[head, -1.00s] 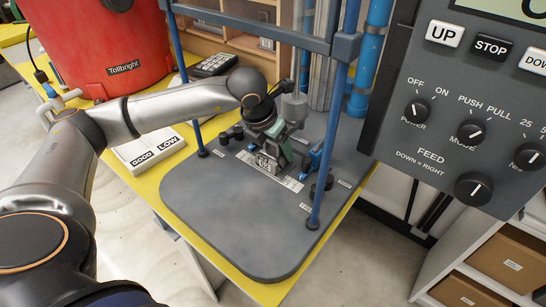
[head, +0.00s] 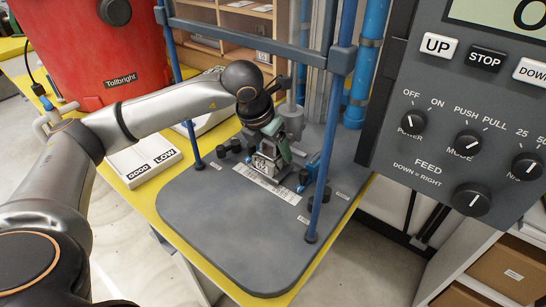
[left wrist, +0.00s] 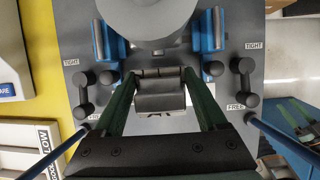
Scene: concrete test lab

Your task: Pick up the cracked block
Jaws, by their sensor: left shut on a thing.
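The cracked block (head: 263,165) is a small grey block with dark marking on its front face, by the machine's lower fixture. My left gripper (head: 279,143) comes from above and is shut on it. In the left wrist view, the two green fingers of my left gripper (left wrist: 161,80) lie on either side of the grey block (left wrist: 160,101), which has a line across its upper part. Any crack is too small to make out. Whether the block's underside touches the plate is hidden.
Blue posts (head: 319,170) stand around the grey base plate (head: 235,225), whose front is clear. Blue clamps (left wrist: 212,68) and dark knobs flank the block. A GOOD/LOW tray (head: 143,160) is at left, with a red vacuum (head: 110,45) behind. A control panel (head: 460,110) is at right.

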